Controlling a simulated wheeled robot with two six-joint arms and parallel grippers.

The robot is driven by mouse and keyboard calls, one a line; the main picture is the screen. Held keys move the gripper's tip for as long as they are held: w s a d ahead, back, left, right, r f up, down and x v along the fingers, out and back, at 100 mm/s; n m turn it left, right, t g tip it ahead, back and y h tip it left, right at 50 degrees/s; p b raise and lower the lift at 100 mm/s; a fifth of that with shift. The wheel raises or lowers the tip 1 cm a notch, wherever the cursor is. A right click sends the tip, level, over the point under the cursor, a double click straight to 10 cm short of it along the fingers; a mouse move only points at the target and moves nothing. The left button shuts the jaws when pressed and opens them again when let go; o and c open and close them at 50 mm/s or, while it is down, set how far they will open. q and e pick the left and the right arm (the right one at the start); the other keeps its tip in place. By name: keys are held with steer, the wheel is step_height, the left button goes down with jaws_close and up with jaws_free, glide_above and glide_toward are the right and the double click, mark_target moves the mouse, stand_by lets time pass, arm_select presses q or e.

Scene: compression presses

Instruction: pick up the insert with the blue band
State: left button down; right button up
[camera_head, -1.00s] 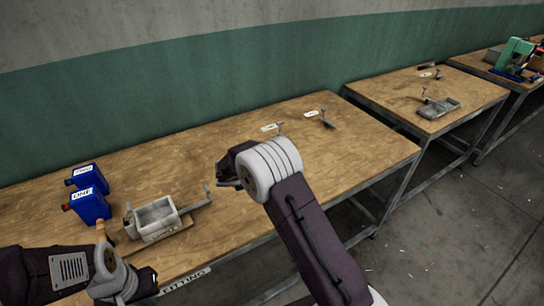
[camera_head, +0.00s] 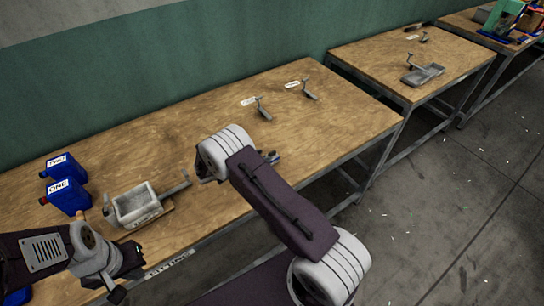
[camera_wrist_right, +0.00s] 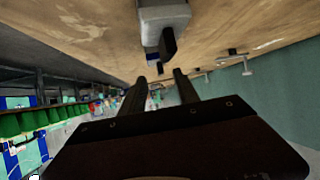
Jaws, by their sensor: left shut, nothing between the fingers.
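A small grey and dark piece with a bluish part (camera_head: 270,157) shows just past my right wrist in the head view, partly hidden by the arm. I cannot tell whether it is the blue-banded insert. The right wrist view has a grey block with a dark end (camera_wrist_right: 165,18) above the fingers, and a small blue patch (camera_wrist_right: 154,60) near the fingertips. My right gripper (camera_wrist_right: 160,75) has its two fingers apart, with no clear object held; the wrist hides it in the head view. My left gripper (camera_head: 128,265) is shut and empty at the table's front left.
Blue containers marked ONE (camera_head: 68,196) and TWO (camera_head: 62,166) stand at the left. A grey tray fixture with a lever (camera_head: 135,205) is beside them. Two labelled levers (camera_head: 262,110) (camera_head: 308,92) stand farther back. The wooden tabletop (camera_head: 190,125) between is mostly clear.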

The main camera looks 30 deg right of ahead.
mark_target(270, 154)
steer(key=p+x, duration=0.1)
steer(key=x, duration=0.3)
steer(key=shift+w+d, duration=0.15)
steer(key=shift+d, duration=0.15)
steer(key=shift+a+r, duration=0.1)
steer(key=shift+a, duration=0.05)
jaws_close()
stand_by(0.9)
